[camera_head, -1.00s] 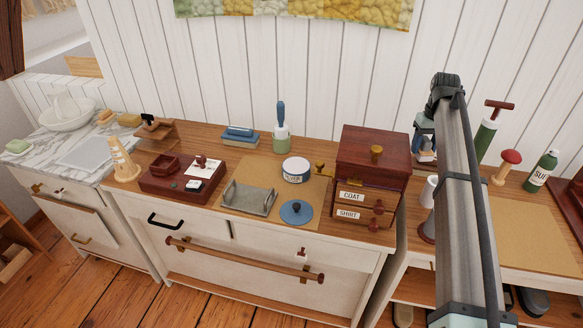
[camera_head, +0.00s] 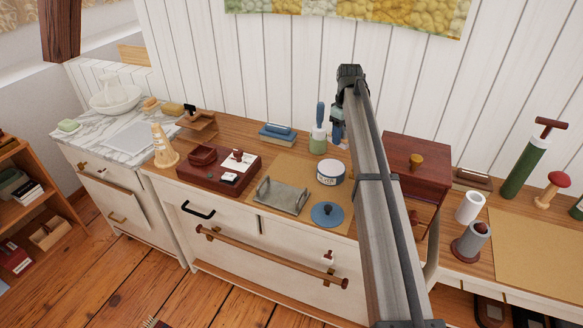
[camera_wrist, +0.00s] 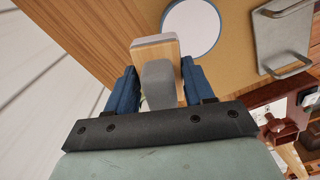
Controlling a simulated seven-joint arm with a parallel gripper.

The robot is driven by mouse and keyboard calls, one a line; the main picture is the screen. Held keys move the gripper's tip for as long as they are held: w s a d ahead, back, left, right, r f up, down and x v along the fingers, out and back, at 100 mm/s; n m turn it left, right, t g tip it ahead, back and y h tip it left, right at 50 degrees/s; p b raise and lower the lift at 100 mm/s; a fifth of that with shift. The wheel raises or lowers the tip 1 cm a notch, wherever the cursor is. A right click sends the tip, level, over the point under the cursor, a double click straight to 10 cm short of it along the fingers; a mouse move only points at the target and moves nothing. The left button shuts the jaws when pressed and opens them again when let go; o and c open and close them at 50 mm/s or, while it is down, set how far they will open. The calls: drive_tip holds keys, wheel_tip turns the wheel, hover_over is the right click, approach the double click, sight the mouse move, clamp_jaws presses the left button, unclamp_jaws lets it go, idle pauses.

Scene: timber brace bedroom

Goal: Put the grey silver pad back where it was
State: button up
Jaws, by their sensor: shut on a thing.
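In the wrist view, my gripper (camera_wrist: 158,70) has its blue fingers on both sides of a grey block with a pale wooden plate, which looks like the grey silver pad (camera_wrist: 158,84). In the head view my gripper (camera_head: 338,128) is above the back of the dresser, right of the green jar with the blue handle (camera_head: 318,140). The arm hides most of the gripper and the pad there. The white tin (camera_head: 330,174), its label partly legible as silver, stands on a tan mat (camera_head: 292,172). The tin also shows in the wrist view (camera_wrist: 190,28).
A grey metal tray (camera_head: 281,197) and a round blue lid (camera_head: 327,214) lie on the mat. A dark red box (camera_head: 205,176) is to the left, and a blue-topped block (camera_head: 277,133) behind. A red-brown cabinet (camera_head: 418,160) stands to the right, partly behind my arm.

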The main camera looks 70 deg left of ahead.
drive_tip(key=s+a+f+n, duration=0.1)
drive_tip(key=s+a+n, duration=0.45)
drive_tip(key=s, duration=0.95)
drive_tip(key=shift+m, duration=0.55)
drive_tip(key=shift+a+f, duration=0.25)
drive_tip(key=shift+f, duration=1.45)
drive_tip(key=shift+a+f, duration=0.3)
drive_tip(key=shift+f, duration=1.35)
drive_tip(key=shift+a+f, duration=0.25)
drive_tip(key=shift+f, duration=1.45)
drive_tip(key=shift+f, duration=0.1)
drive_tip(key=o, duration=1)
wheel_tip(320, 180, up, 12)
